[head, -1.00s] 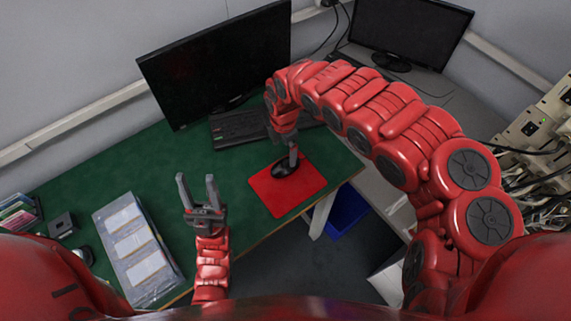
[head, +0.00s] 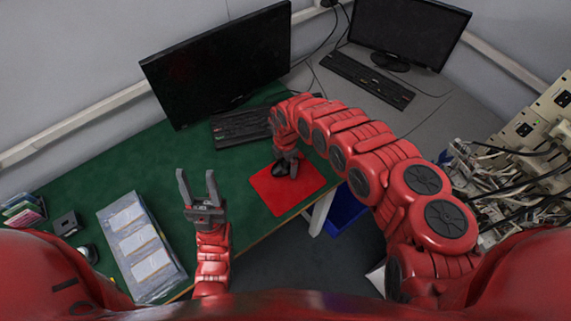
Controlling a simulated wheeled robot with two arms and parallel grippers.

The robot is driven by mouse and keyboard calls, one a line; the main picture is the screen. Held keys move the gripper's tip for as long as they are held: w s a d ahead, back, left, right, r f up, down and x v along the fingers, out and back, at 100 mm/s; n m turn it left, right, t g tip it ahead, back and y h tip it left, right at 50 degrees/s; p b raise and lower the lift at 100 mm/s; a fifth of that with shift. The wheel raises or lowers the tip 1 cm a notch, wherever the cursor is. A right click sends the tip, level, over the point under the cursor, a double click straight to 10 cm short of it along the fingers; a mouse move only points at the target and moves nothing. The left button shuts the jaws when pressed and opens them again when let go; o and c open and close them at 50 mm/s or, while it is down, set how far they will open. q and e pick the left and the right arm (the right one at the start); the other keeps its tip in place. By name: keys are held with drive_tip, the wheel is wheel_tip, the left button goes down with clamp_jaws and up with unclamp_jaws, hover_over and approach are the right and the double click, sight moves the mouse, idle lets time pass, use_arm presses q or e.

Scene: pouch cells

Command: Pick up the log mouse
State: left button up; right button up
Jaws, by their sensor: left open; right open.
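A dark computer mouse (head: 281,169) lies on a red mouse pad (head: 287,196) near the right end of the green table. My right gripper (head: 292,170) points down at the mouse, its fingers at the mouse's right side. My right wrist hides part of them, and I cannot tell whether the fingers touch the mouse. My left gripper (head: 198,186) is open and empty, pointing up above the front of the green table. A second dark mouse (head: 88,253) lies at the far left of the table.
A large monitor (head: 215,62) and a keyboard (head: 241,127) stand behind the pad. A grey desk at right holds another monitor (head: 411,32) and keyboard (head: 366,80). A tray of pouch cells (head: 139,245) lies front left. A blue bin (head: 346,211) is below.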

drive_tip(key=c, duration=1.3)
